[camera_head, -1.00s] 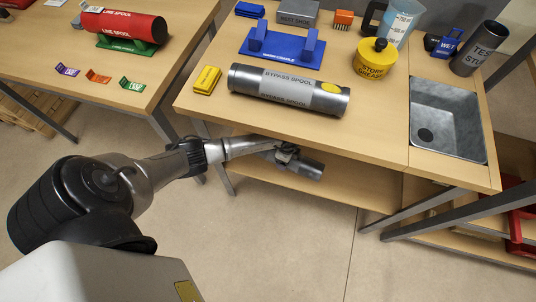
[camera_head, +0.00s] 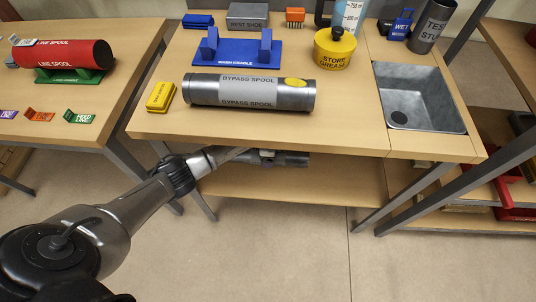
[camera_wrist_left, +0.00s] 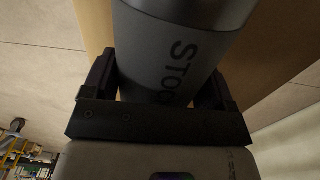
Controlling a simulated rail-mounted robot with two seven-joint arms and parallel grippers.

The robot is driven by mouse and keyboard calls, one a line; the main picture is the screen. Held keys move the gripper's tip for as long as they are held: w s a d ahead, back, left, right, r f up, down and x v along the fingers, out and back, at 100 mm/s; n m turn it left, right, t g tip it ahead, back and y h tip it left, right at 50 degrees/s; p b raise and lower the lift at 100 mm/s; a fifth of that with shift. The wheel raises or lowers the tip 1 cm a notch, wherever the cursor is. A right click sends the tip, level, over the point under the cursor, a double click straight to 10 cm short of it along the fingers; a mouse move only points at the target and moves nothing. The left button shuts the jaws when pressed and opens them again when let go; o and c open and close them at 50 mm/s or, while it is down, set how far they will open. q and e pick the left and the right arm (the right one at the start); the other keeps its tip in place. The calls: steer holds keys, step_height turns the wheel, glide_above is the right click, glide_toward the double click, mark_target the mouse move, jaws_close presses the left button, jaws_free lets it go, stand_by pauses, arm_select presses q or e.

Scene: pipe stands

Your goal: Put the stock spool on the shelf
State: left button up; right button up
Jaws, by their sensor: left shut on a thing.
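The grey stock spool (camera_wrist_left: 178,50) is between the dark fingers of my left gripper (camera_wrist_left: 162,85) in the left wrist view, with part of its lettering readable. In the head view my left gripper (camera_head: 258,156) is shut on this spool, and the spool's grey end (camera_head: 293,159) shows just below the front edge of the tabletop. The spool lies roughly level over the wooden lower shelf (camera_head: 300,186) of the middle bench. The tabletop hides part of it, and I cannot tell whether it touches the shelf. My right gripper is not in view.
Above is the tabletop (camera_head: 345,133) with the bypass spool (camera_head: 250,92), a yellow block (camera_head: 160,97), a blue cradle (camera_head: 238,48) and a yellow grease pot (camera_head: 335,50). A sink (camera_head: 420,97) is at right. Grey bench legs (camera_head: 405,197) flank the shelf. The visible shelf front is clear.

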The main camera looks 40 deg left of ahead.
arm_select(q)
step_height(320, 180, down, 4)
steer(key=b, duration=0.4)
steer(key=shift+w+f+b, duration=0.1)
steer(key=shift+f+b, duration=0.7)
steer(key=shift+f, duration=0.95)
steer(key=shift+f, duration=0.1)
steer(key=shift+f, duration=0.15)
steer(key=o, duration=1)
steer(key=shift+c, duration=0.2)
steer(key=shift+o, duration=0.2)
steer(key=shift+o, duration=1.2)
